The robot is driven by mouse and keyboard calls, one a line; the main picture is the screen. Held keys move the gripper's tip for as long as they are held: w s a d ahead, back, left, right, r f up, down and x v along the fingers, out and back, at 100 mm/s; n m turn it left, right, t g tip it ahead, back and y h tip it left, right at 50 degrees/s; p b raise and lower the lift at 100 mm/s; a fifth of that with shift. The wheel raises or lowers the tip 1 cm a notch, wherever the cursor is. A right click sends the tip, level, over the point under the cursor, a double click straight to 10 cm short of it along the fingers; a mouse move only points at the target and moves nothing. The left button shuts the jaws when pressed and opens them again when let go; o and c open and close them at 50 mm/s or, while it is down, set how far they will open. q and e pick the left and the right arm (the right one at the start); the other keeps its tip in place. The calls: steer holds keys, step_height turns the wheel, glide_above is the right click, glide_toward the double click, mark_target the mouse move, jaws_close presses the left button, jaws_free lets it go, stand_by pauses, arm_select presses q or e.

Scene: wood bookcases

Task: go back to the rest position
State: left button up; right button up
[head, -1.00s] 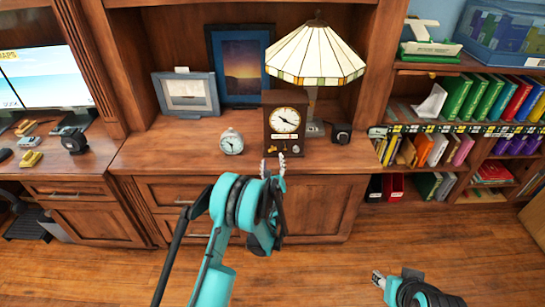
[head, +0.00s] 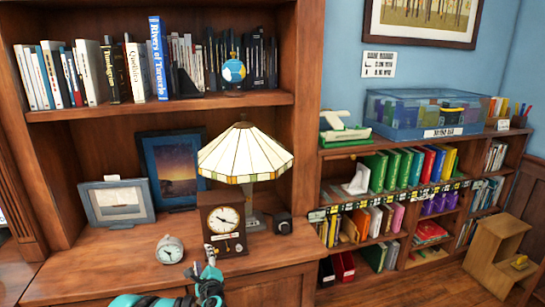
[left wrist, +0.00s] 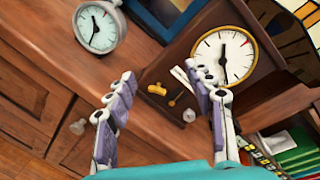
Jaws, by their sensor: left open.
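My left gripper (head: 208,272) is low in the head view, in front of a dark wooden mantel clock (head: 224,222). In the left wrist view, its two purple-padded fingers (left wrist: 161,75) are spread apart with nothing held between them. The mantel clock (left wrist: 223,48) fills the upper right there, its lower front with a small brass piece (left wrist: 157,88) showing beyond the gap. I cannot tell if a fingertip touches the clock. My right gripper is out of view.
A round alarm clock (head: 170,249) stands left of the mantel clock on the cabinet top (head: 110,262). A stained-glass lamp (head: 245,155), a small black box (head: 283,223) and picture frames (head: 117,203) stand around it. A bookcase (head: 395,145) is at right, with a wooden step stool (head: 497,255) on the floor.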

arm_select(q)
steer(key=s+a+r+n+g+h, duration=0.1)
steer(key=s+r+n+g, duration=0.25)
steer(key=s+n, duration=0.4)
steer(key=s+r+n+g, duration=0.2)
steer(key=s+r+n, duration=0.25)
steer(key=s, duration=0.65)
steer(key=s+d+f+n+g+h, duration=0.1)
steer(key=s+d+n, duration=0.3)
steer(key=s, duration=0.6)
steer(key=s+d+f+n+g+h, duration=0.2)
steer(key=s+d+f+n+h, duration=0.2)
steer(key=s, duration=0.5)
steer(key=shift+s+f+n, duration=0.15)
steer(key=shift+s+n, duration=0.2)
steer(key=shift+n, duration=0.15)
